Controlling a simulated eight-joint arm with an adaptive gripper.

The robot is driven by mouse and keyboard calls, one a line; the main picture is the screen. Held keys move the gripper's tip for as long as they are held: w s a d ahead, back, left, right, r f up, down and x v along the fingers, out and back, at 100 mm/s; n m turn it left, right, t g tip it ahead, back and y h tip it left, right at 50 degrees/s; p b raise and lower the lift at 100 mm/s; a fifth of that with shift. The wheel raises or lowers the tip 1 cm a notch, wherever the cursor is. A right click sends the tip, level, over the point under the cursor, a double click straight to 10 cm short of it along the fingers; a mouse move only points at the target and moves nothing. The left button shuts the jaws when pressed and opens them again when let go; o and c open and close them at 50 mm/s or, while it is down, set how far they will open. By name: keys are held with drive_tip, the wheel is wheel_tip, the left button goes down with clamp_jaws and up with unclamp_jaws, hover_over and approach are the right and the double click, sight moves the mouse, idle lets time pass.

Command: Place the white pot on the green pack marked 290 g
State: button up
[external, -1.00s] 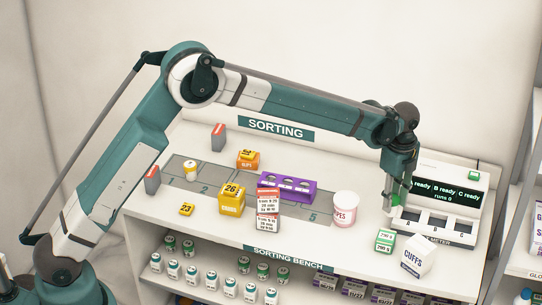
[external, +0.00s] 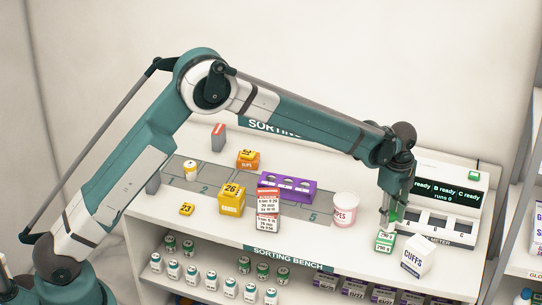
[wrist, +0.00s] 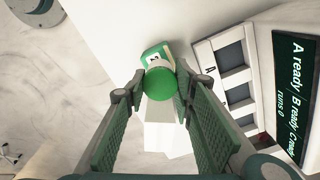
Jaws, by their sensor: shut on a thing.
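My gripper (external: 388,222) points down over the right part of the bench and is shut on a small white pot with a green lid. In the wrist view its round green lid (wrist: 160,84) shows between the fingertips; the body is mostly hidden. The green and white pack (external: 384,243) stands on the bench directly under my gripper. It also shows in the wrist view (wrist: 153,53), partly behind the lid. I cannot tell whether the pot touches the pack's top.
The white CUFFS box (external: 416,257) stands close to the right of the pack. The meter (external: 440,222) with its slots and screen is behind it. The white and pink wipes tub (external: 345,209) is to the left. A purple rack (external: 288,187) and several boxes stand farther left.

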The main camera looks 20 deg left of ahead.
sight(391, 215)
drive_tip(key=shift+f, duration=1.3)
drive_tip(key=shift+f, duration=0.1)
drive_tip(key=o, duration=0.8)
wheel_tip(391, 215, up, 12)
drive_tip(key=shift+r, duration=0.15)
idle(0.4)
